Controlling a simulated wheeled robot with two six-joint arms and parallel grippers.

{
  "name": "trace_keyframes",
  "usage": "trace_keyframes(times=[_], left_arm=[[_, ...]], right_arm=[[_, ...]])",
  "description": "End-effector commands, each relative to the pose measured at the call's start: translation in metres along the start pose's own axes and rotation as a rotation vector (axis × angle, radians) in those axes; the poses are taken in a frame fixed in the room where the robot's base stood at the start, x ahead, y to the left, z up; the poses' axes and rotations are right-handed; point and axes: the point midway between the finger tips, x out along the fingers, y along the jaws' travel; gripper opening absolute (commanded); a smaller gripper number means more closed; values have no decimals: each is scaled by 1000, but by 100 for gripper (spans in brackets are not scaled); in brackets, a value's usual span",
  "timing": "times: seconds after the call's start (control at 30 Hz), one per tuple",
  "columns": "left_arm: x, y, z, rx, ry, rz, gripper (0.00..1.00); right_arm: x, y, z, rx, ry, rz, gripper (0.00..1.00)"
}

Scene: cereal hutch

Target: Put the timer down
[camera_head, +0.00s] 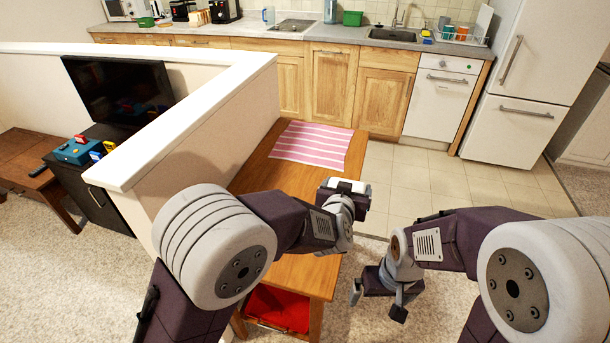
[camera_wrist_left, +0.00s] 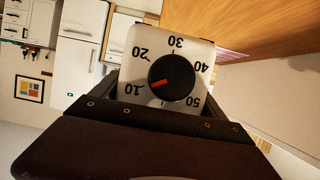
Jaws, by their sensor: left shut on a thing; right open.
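The timer (camera_wrist_left: 172,78) is white with a black dial and a red pointer, and its numbers appear upside down in the left wrist view. My left gripper (camera_head: 346,188) is shut on it. In the head view my left gripper is over the right side of the wooden table (camera_head: 258,178), near the striped mat; the timer is hard to make out there. The height of the timer above the table is unclear. My right gripper (camera_head: 378,299) is open and empty, to the right of the table over the floor.
A pink-and-white striped mat (camera_head: 311,144) lies on the table's far part. A red item (camera_head: 278,308) is under the table's near end. A white-topped half wall (camera_head: 205,135) runs along the table's left. Kitchen counters and a fridge (camera_head: 517,85) stand behind. Tiled floor is clear to the right.

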Motion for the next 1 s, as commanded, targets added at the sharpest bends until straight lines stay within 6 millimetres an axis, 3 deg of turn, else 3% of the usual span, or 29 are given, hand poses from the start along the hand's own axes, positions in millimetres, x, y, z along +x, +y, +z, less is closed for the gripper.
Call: trace_keyframes(times=[0.17, 0.4, 0.57, 0.8, 1.0], left_arm=[[5, -13, 10, 0, 1, -3, 34], [25, -80, 47, -1, -1, -7, 34], [32, -110, 60, -1, -1, -5, 34], [34, -117, 63, 0, 1, 1, 34], [47, -116, 96, 1, -3, 1, 34]], right_arm=[[11, 0, 1, 0, 0, 0, 100], [42, 1, 4, 0, 0, 0, 100], [47, 1, 5, 0, 0, 0, 100], [48, 1, 5, 0, 0, 0, 100], [59, 1, 6, 0, 0, 0, 100]])
